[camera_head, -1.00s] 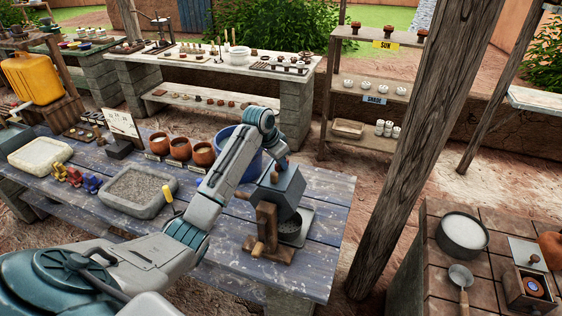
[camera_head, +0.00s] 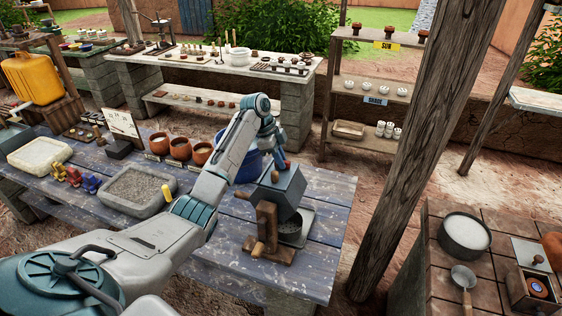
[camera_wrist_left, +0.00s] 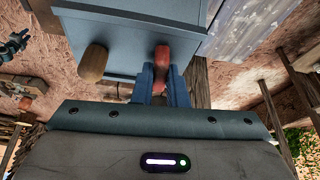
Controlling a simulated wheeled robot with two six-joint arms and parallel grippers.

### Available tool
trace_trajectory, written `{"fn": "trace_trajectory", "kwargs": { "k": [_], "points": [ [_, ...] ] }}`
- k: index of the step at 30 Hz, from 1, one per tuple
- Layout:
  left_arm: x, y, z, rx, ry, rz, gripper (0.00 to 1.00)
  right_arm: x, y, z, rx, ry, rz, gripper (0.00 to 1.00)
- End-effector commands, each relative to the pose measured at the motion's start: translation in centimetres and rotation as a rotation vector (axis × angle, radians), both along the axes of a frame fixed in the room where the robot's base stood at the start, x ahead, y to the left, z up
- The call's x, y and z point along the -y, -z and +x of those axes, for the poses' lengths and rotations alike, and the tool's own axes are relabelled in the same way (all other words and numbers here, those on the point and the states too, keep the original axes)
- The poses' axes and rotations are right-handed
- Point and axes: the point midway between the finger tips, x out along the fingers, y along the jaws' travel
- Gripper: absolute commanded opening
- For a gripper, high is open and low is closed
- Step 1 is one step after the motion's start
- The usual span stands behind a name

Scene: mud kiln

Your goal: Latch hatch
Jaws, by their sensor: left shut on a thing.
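A blue-grey metal box (camera_head: 285,190) sits in a wooden frame (camera_head: 266,228) at the right end of the blue plank table. In the left wrist view the box (camera_wrist_left: 125,30) shows a wooden knob (camera_wrist_left: 93,63) on the left and a red handle (camera_wrist_left: 163,54) on the right. My left gripper (camera_wrist_left: 164,76) is shut on the red handle, with a blue finger on each side. In the head view my left gripper (camera_head: 281,158) is at the far upper edge of the box. How the handle sits on the latch is hidden. My right gripper is not in view.
A grey tray (camera_head: 300,240) stands under the box. A blue bucket (camera_head: 247,166) and several clay pots (camera_head: 181,149) stand behind my arm. A stone basin (camera_head: 138,192) is left on the blue table (camera_head: 330,200). A wooden post (camera_head: 405,170) rises to the right.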

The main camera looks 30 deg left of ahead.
Motion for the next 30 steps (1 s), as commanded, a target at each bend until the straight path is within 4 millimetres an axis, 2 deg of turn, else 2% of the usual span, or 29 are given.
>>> {"fn": "trace_trajectory", "kwargs": {
  "k": [9, 25, 26, 27, 29, 30],
  "points": [
    [-0.11, -0.07, 0.11, 0.001, 0.117, 0.002, 0.0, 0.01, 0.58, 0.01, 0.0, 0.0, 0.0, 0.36],
    [-0.13, -0.12, 0.1, 0.001, 0.141, 0.002, 0.0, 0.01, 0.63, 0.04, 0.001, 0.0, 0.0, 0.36],
    [-0.13, -0.13, 0.1, 0.001, 0.14, 0.002, 0.14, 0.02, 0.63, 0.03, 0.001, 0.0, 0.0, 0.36],
    [-0.13, -0.12, 0.1, 0.001, 0.14, 0.002, 0.22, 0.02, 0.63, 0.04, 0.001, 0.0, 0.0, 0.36],
    [-0.12, -0.11, 0.09, 0.001, 0.14, 0.002, 0.34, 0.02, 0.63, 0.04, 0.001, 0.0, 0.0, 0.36],
    [-0.11, -0.09, 0.09, 0.001, 0.14, 0.002, 0.35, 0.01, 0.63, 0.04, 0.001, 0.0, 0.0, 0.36]
  ]
}}
